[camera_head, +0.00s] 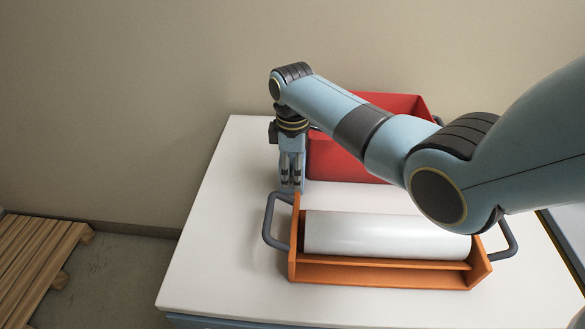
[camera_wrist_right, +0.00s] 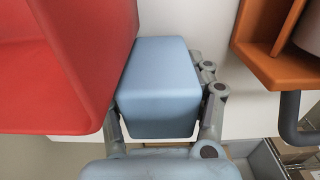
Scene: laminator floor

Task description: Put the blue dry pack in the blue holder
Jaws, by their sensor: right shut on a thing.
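My right gripper (camera_head: 290,178) points down at the left part of the white table, beside the red bin. It is shut on a light blue block, the blue dry pack (camera_wrist_right: 160,85), which sits between its fingers in the right wrist view. The pack is right against or very near the red bin's wall in that view; I cannot tell if they touch. In the head view the pack is mostly hidden by the fingers. I cannot make out a blue holder for certain. My left gripper is not in view.
A red bin (camera_head: 338,160) stands at the back of the white table (camera_head: 225,230). An orange holder (camera_head: 380,277) with grey handles carries a white roll (camera_head: 385,234) in front. A wooden pallet (camera_head: 35,255) lies on the floor left. The table's left side is clear.

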